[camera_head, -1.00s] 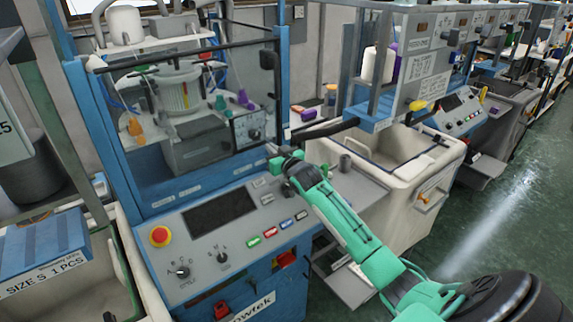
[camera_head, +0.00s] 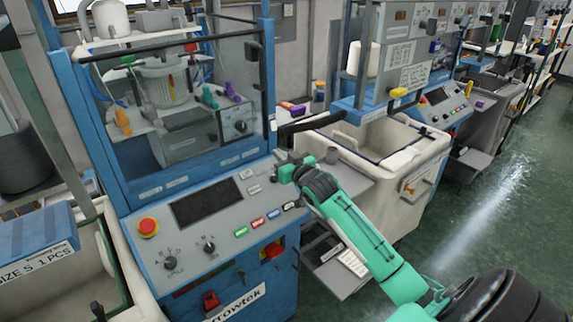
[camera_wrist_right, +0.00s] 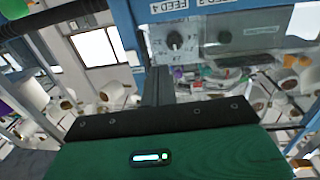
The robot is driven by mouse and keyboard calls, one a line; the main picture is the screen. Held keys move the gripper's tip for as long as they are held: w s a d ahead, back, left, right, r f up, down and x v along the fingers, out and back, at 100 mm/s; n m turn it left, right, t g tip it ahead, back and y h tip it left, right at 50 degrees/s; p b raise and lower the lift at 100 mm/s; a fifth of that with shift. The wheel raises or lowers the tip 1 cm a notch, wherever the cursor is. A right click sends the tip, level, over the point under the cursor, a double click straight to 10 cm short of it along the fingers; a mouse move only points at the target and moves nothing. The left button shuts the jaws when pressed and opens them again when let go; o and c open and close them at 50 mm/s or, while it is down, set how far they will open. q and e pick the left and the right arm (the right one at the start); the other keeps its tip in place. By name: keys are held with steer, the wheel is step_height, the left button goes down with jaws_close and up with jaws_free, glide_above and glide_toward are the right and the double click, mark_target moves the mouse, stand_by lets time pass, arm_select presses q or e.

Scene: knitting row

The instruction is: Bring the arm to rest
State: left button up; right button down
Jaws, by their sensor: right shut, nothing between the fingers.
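My right arm is green and reaches in from the lower right in the head view. Its gripper (camera_head: 283,160) is at the right edge of the blue knitting machine's grey control panel (camera_head: 215,262), near the foot of the frame. In the right wrist view the gripper's fingers (camera_wrist_right: 158,85) are dark and together, with nothing between them. Beyond them is a panel with a dial (camera_wrist_right: 176,42), labelled FEED 4. My left gripper does not show in either view.
A red emergency button (camera_head: 148,227) and several coloured buttons are on the panel. A white bin (camera_head: 400,170) stands right of the machine. A small grey shelf (camera_head: 345,275) is below my arm. The green floor (camera_head: 480,220) is open at the right.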

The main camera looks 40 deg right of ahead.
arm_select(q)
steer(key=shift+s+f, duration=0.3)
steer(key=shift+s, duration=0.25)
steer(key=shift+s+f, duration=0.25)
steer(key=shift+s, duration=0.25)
arm_select(e)
steer(key=shift+s+f, duration=0.1)
steer(key=shift+s, duration=1.35)
